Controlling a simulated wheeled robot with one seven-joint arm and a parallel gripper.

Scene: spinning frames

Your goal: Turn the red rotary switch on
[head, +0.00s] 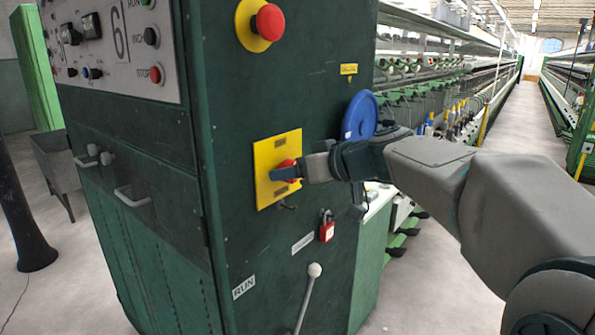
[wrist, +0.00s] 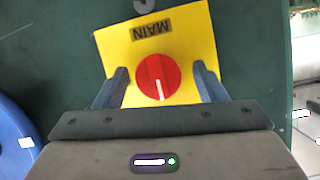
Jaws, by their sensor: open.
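The red rotary switch (wrist: 158,77) sits on a yellow plate (wrist: 185,28) marked MAIN, which appears upside down in the wrist view. A white line on the knob points toward the gripper's palm, slightly tilted. In the head view the yellow plate (head: 263,180) is on the side of the green cabinet, and my gripper partly hides the red knob (head: 287,166). My gripper (wrist: 163,80) is open, with one blue finger on each side of the knob. Small gaps seem to show between the fingers and the knob. Contact cannot be told.
A red emergency button (head: 269,22) is above on the green cabinet (head: 235,95). A blue disc (head: 360,115) is close beside my arm. A red padlock (head: 327,230) and a lever with a pale knob (head: 314,270) are below. Open floor (head: 430,290) lies at the right.

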